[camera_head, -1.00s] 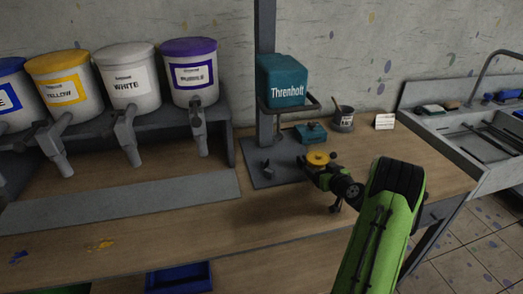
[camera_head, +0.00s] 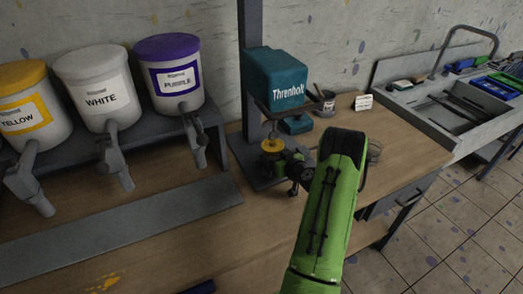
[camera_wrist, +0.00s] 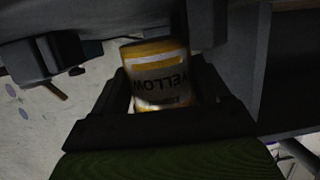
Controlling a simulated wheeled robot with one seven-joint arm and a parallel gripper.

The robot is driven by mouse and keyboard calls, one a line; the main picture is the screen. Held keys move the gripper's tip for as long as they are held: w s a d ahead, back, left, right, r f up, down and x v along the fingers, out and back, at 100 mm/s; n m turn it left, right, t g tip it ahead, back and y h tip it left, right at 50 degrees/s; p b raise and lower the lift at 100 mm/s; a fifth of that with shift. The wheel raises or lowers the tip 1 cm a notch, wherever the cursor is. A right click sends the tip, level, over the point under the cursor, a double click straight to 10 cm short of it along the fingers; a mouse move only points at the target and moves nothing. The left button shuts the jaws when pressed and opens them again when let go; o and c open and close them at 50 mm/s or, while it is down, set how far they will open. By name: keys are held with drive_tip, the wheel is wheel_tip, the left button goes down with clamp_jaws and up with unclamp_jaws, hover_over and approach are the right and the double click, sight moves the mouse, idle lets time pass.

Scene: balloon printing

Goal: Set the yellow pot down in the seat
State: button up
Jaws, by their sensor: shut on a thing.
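My gripper (camera_head: 278,160) is shut on the yellow pot (camera_head: 271,146). The pot has a yellow top and looks upright in the head view. In the wrist view the pot (camera_wrist: 158,82) sits between the dark fingers (camera_wrist: 160,110), with its "YELLOW" label upside down. The pot is under the teal Threnholt machine (camera_head: 276,76), by its column and over or near its grey base plate (camera_head: 252,166). The seat cannot be made out; the pot and gripper cover that part of the base. Whether the pot touches the base cannot be told.
Yellow, white (camera_head: 98,85) and purple (camera_head: 170,72) paint buckets with spouts stand on a rack at left. A dark cup (camera_head: 325,104), a white card (camera_head: 363,102) and a wire item (camera_head: 374,150) are to the right. The front bench (camera_head: 190,245) is mostly clear.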

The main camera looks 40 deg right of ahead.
drive_tip(key=shift+w+a+f+y, duration=0.1)
drive_tip(key=shift+a+y, duration=0.15)
drive_tip(key=shift+y, duration=0.05)
drive_tip(key=shift+s+d, duration=0.3)
drive_tip(key=shift+d, duration=0.05)
drive_tip(key=shift+s, duration=0.15)
drive_tip(key=shift+a, duration=0.25)
drive_tip(key=o, duration=1)
drive_tip(key=shift+w+a, duration=0.1)
drive_tip(key=shift+w, duration=0.1)
drive_tip(key=shift+o, duration=1.4)
drive_tip(key=shift+d, duration=0.2)
drive_tip(key=shift+s, duration=0.1)
